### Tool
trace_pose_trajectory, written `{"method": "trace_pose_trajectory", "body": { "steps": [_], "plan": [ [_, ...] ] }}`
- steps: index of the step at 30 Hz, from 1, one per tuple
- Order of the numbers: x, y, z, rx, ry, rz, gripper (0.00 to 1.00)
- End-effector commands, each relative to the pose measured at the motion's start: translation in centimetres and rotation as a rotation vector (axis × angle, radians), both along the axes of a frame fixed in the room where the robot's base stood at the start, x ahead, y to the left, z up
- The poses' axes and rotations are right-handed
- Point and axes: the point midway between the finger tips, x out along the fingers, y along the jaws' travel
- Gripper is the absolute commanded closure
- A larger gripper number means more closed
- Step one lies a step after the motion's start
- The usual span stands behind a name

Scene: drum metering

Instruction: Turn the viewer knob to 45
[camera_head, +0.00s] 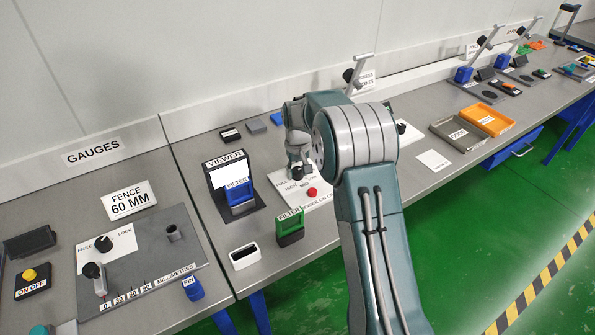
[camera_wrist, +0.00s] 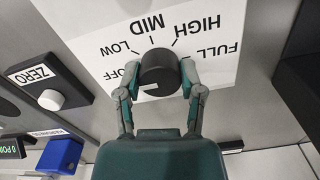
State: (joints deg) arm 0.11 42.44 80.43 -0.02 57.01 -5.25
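The viewer (camera_head: 230,185) is a dark stand with a white screen and a blue filter block at its foot. Right of it is a white dial panel (camera_head: 325,200); in the wrist view the panel (camera_wrist: 226,75) reads OFF, LOW, MID, HIGH and FULL, upside down. The black round knob (camera_wrist: 159,72) sits on it, and its top shows in the head view (camera_head: 297,171). My gripper (camera_wrist: 160,68) has a finger on each side of the knob, seemingly touching it; it also shows in the head view (camera_head: 297,160). I cannot tell the knob's setting.
A red button (camera_head: 312,192) is on the panel's near part. A green filter block (camera_head: 290,226) and a white-rimmed holder (camera_head: 244,257) stand in front. A ZERO button box (camera_wrist: 50,87) and a blue block (camera_wrist: 60,156) are beside the panel. My arm hides some bench.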

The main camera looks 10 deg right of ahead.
Motion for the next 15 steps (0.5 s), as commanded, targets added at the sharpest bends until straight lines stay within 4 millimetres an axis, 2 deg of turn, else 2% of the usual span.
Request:
{"method": "trace_pose_trajectory", "body": {
  "steps": [8,15],
  "plan": [
    [-0.03,0.06,-0.20,0.001,0.003,-0.011,0.98],
    [-0.02,0.09,-0.30,0.001,0.004,-0.104,0.98]
  ]
}}
